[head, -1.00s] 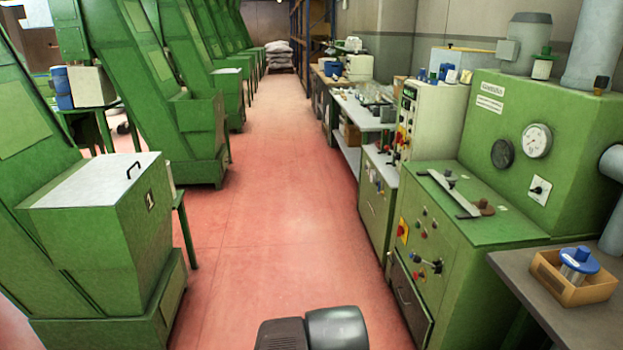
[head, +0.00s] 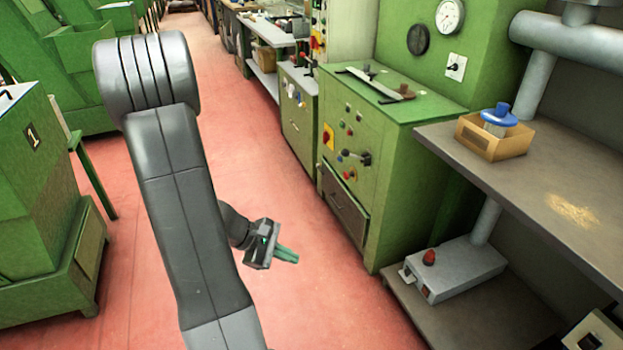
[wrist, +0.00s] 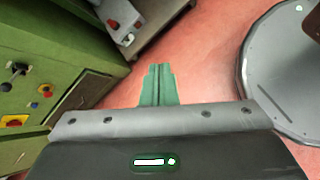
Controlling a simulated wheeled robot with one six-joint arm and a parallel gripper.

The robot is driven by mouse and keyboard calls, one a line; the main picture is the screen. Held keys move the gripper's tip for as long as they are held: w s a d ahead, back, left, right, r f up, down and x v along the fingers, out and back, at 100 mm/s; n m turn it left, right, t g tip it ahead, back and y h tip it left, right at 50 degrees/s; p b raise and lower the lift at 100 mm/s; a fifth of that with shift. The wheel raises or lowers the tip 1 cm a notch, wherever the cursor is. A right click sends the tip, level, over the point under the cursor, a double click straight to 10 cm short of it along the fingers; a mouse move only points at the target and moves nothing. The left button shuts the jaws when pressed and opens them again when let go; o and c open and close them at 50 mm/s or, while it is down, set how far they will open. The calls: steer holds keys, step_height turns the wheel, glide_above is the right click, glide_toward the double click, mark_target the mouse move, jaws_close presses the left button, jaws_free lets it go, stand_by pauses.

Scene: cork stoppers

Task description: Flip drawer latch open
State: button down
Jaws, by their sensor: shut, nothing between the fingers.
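The drawer (head: 346,216) is a dark front low in the green control cabinet (head: 400,205), with a bar handle, and looks closed. I cannot make out a separate latch on it. A black-knobbed lever (head: 364,159) sticks out above the drawer; small buttons and a red-yellow switch are beside it. My gripper (head: 288,256) has green fingers and is shut and empty, over the floor left of and in front of the drawer, apart from the cabinet. In the wrist view its fingers (wrist: 158,84) are together, with the cabinet (wrist: 60,60) at the left.
A grey bench (head: 545,178) at the right holds a cardboard box (head: 492,142) with a blue-topped canister. A grey box with a red button (head: 455,268) sits on its low shelf. Green machines stand at the left. The red floor between is clear.

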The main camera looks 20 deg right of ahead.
steer(key=w+a+f+n+t+b, duration=0.2)
steer(key=w+f+n+b, duration=0.1)
steer(key=f, duration=1.1)
steer(key=w+a+f+n+t+b, duration=0.1)
steer(key=w+a+f+n+b, duration=0.2)
steer(key=f, duration=1.2)
steer(key=w+a+f+n+t+b, duration=0.2)
steer(key=f+n+b, duration=0.4)
steer(key=f, duration=0.9)
steer(key=shift+w+a+f+t+b, duration=0.3)
steer(key=shift+w+a+b, duration=0.2)
steer(key=shift+w+b, duration=0.5)
steer(key=shift+r, duration=0.1)
